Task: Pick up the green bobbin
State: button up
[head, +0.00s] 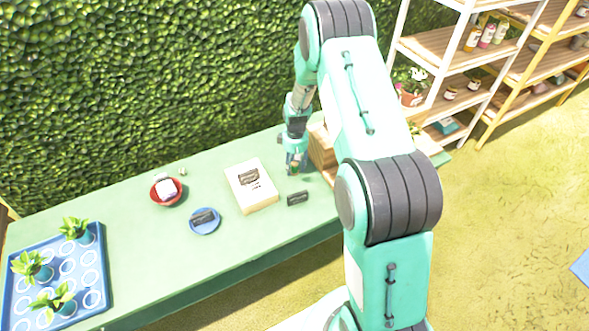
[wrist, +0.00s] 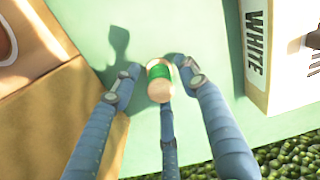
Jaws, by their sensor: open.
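The green bobbin (wrist: 159,71), a small spool with a green band and pale wooden ends, shows in the wrist view between the fingertips of my gripper (wrist: 158,68). The blue fingers are open, one on each side of it and one below it in the picture. I cannot tell whether any finger touches it. In the head view my gripper (head: 294,166) points down over the green table, beside a wooden crate, and the bobbin is mostly hidden there by the fingers.
A wooden crate (head: 321,147) stands close right of my gripper. A dark block (head: 298,198), blue plate (head: 216,224), red bowl (head: 178,200) and blue plant tray (head: 100,265) are also on the table (head: 140,255).

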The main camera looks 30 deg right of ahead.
aim_at(295, 163)
grip_shut()
dwell(0.3)
jog(key=shift+r+p, duration=0.85)
jog(key=shift+r, duration=4.15)
